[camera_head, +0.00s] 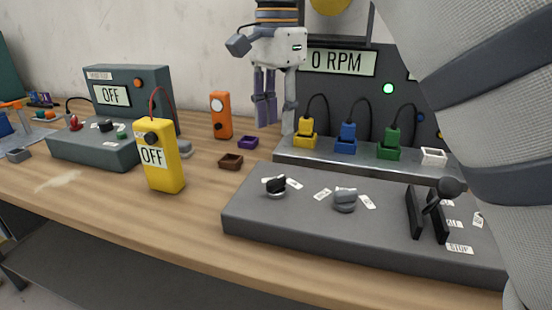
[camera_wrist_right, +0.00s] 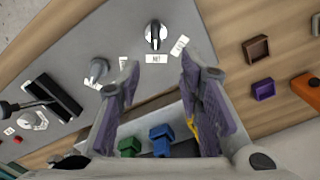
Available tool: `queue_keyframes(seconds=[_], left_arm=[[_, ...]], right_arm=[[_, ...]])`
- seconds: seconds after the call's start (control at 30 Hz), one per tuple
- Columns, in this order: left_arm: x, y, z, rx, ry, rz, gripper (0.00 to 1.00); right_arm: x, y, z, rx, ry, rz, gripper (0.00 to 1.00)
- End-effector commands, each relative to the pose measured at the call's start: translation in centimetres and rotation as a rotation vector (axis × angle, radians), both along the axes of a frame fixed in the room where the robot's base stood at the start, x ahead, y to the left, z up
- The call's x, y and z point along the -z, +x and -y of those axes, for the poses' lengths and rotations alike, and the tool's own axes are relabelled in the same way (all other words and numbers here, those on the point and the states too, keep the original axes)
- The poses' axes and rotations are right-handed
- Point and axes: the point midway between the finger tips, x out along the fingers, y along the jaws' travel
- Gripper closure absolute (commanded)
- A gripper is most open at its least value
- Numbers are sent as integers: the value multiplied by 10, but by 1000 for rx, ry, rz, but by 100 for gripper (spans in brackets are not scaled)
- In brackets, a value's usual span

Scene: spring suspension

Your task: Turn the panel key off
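The dark grey control panel (camera_head: 300,225) lies on the table and also shows in the right wrist view (camera_wrist_right: 120,28). It carries a black knob on a silver base (camera_head: 275,187), also in the wrist view (camera_wrist_right: 155,35), and a grey knob (camera_head: 345,200), also in the wrist view (camera_wrist_right: 97,70). I cannot tell for sure which is the key. Their small labels are too blurred to read. My right gripper (camera_head: 277,115) hangs fingers down behind the panel, apart from both knobs. In the wrist view its fingers (camera_wrist_right: 160,68) are spread and empty. My left gripper is not seen.
A black lever (camera_head: 430,210) stands at the panel's right. Behind is a ledge with yellow (camera_head: 305,138), blue (camera_head: 346,142) and green (camera_head: 389,146) plugs below a "0 RPM" display (camera_head: 338,62). A yellow meter (camera_head: 160,170) reading OFF stands left. My arm covers the right side.

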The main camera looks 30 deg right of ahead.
Motion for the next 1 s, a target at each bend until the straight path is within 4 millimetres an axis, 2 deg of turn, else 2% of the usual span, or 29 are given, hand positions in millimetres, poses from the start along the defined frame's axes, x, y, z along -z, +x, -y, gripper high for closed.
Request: queue_keyframes(seconds=[0.13, 0.4, 0.5, 0.63, 0.87, 0.9, 1.0], left_arm=[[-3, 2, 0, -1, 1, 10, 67], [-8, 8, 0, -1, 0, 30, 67], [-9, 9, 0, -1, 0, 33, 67], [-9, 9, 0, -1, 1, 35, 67], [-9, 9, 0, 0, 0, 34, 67], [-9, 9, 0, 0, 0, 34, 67], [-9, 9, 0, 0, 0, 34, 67]], right_arm=[[20, -2, 0, 1, 1, -1, 67], [88, -2, 0, 1, 0, 0, 67], [105, -1, 0, -1, 0, 1, 67], [116, -1, 0, -1, 0, 3, 67], [119, -1, 0, -1, 0, 3, 67], [119, -1, 0, -1, 0, 3, 69], [119, -1, 0, -1, 0, 3, 92]])
